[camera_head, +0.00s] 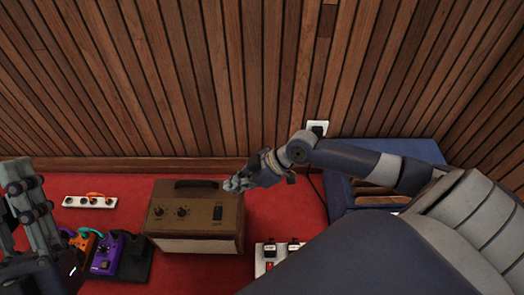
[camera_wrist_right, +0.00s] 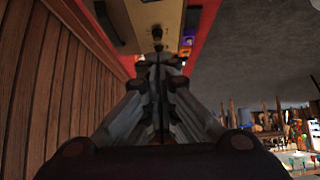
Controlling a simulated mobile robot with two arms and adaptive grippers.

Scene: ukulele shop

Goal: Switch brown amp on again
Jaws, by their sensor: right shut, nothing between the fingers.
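The brown amp (camera_head: 198,225) stands on the red carpet in front of the wooden wall. Its top has a black handle at the back, two dark knobs on the left and a dark switch (camera_head: 218,213) on the right. Whether the switch is on or off is too small to tell. My right gripper (camera_head: 233,184) is shut and empty, at the amp's back right corner; I cannot tell if it touches. In the right wrist view the amp (camera_wrist_right: 160,16) lies beyond the shut fingers. My left gripper (camera_head: 27,190) is at the left edge, partly cut off.
A white power strip (camera_head: 90,202) lies left of the amp. Orange and purple pedals (camera_head: 106,254) sit on a black board. A white switch box (camera_head: 278,252) stands right of the amp. A wall outlet (camera_head: 317,129) and a blue case (camera_head: 345,190) are at the right.

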